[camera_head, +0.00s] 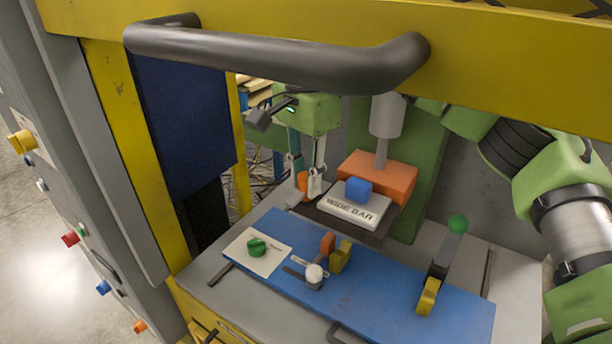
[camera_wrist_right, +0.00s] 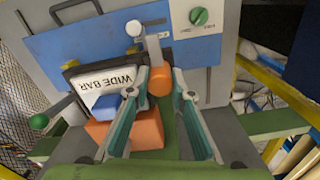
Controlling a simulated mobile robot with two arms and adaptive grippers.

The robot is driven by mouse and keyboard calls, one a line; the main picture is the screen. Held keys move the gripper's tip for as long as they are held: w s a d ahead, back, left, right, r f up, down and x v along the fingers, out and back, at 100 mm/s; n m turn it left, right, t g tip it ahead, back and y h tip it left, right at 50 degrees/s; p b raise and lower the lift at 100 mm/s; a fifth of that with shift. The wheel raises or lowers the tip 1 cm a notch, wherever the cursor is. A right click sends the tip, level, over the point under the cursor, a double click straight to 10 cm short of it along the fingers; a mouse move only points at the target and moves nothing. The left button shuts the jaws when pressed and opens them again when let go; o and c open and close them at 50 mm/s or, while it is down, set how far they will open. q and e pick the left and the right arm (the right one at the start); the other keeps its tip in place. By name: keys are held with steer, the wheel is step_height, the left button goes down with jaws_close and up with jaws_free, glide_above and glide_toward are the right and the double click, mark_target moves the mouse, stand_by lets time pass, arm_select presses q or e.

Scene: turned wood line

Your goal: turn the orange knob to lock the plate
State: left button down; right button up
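The orange knob (camera_head: 302,181) stands at the back left of the worktop, beside the plate; it also shows in the right wrist view (camera_wrist_right: 160,81), at the end of a grey bar. My right gripper (camera_head: 305,180) has its fingers on either side of the knob. In the right wrist view (camera_wrist_right: 160,72) the knob fills the gap between the finger pads, so the gripper looks shut on it. The white plate (camera_head: 352,208) marked "WIDE BAR" lies under an orange press block (camera_head: 392,174), with a blue block (camera_head: 358,189) on top. My left gripper is not in view.
A black handle (camera_head: 280,61) on a yellow beam crosses above. Bare grey worktop shows at the right.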

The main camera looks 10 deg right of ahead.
jaws_close()
steer(key=n+p, duration=0.2)
steer(key=n, duration=0.1)
steer(key=shift+r+n, duration=0.15)
steer(key=shift+n, duration=0.25)
steer(key=n+p, duration=0.1)
steer(key=n, duration=0.4)
steer(key=shift+p, duration=0.3)
steer(key=n, duration=0.5)
steer(key=shift+p, duration=0.35)
steer(key=shift+n, duration=2.1)
steer(key=o, duration=1)
jaws_free()
